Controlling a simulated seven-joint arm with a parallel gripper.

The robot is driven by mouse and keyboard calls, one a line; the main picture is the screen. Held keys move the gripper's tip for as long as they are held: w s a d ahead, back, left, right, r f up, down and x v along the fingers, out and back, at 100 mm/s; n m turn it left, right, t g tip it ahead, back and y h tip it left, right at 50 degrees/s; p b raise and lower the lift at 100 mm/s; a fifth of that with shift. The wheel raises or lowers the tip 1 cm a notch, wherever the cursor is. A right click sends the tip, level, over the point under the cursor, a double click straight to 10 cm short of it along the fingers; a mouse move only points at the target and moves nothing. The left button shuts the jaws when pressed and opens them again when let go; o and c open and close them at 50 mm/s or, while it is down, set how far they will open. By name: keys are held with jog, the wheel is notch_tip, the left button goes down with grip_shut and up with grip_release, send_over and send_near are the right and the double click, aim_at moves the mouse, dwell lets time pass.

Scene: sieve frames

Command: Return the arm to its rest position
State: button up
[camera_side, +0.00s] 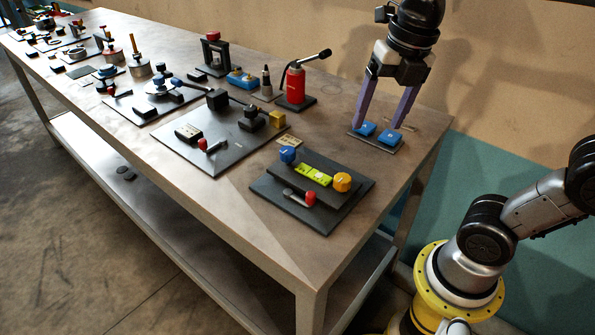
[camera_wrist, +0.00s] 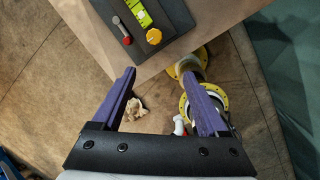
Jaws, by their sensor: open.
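My gripper (camera_side: 380,124) hangs from the upper right in the side view, its two purple fingers spread and pointing down. It is open and empty. I cannot tell whether the fingers touch the plate. In the wrist view my gripper (camera_wrist: 158,74) shows nothing between its fingers, with floor and my yellow-ringed base beyond. No rest position is marked in either view.
A dark panel with a yellow knob (camera_side: 342,182), green display (camera_side: 314,175) and red-tipped lever (camera_side: 310,198) sits near the front edge. A red cylinder with a lever (camera_side: 295,86) stands left of my gripper. Several other fixtures fill the table's (camera_side: 240,205) far left.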

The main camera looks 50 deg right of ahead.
jog(key=s+f+m+t, duration=0.1)
jog(key=s+f+m, duration=0.1)
jog(key=m, duration=1.2)
jog(key=s+f+m+t, duration=0.2)
jog(key=s+f+m, duration=0.1)
jog(key=m, duration=1.1)
jog(key=shift+s+f+t, duration=0.25)
jog(key=shift+s+t, duration=0.05)
jog(key=shift+s, duration=0.45)
